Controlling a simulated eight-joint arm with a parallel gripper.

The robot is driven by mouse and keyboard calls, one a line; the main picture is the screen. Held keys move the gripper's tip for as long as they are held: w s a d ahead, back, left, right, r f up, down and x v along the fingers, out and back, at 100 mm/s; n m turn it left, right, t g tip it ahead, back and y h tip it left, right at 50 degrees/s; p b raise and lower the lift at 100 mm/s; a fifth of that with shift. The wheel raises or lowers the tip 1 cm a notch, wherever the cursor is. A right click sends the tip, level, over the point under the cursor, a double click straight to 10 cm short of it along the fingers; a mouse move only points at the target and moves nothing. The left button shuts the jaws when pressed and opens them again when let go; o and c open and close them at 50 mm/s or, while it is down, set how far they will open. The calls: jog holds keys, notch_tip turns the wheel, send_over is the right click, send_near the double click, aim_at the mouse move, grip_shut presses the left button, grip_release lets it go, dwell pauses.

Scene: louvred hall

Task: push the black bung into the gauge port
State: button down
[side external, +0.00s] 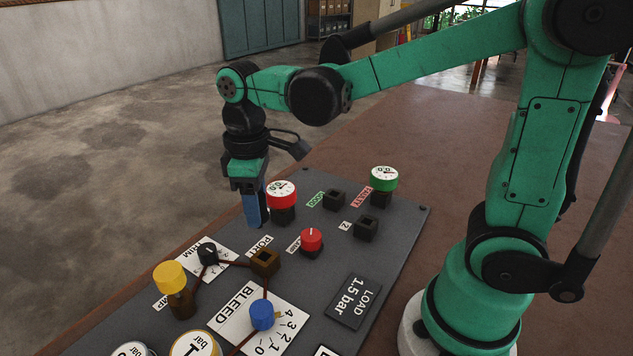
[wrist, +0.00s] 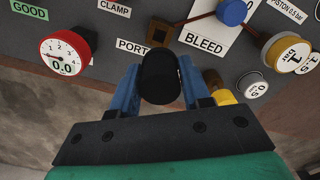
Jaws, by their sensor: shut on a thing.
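My gripper (wrist: 160,88) has blue fingers and is shut on the black bung (wrist: 160,77), a dark cylinder, in the wrist view. In the side view my gripper (side external: 256,215) hangs above the grey panel, and the bung cannot be made out clearly there. The gauge port (side external: 265,262) is a brown block with a square opening beside the PORT label. The port also shows in the wrist view (wrist: 158,32), just beyond the bung, which overlaps its near edge. In the side view the gripper is behind and slightly left of the port, apart from it.
A red-rimmed gauge (side external: 281,195) stands close to the right of my gripper. A red knob (side external: 311,241), a black knob (side external: 208,253), a yellow cap (side external: 169,276) and the blue BLEED knob (side external: 261,315) surround the port. A green-rimmed gauge (side external: 384,178) stands farther right.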

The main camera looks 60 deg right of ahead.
jog(key=shift+f, duration=3.25)
jog(key=shift+r, duration=0.1)
jog(key=shift+f, duration=0.65)
jog(key=shift+c, duration=1.6)
grip_release()
jog(key=shift+r, duration=2.55)
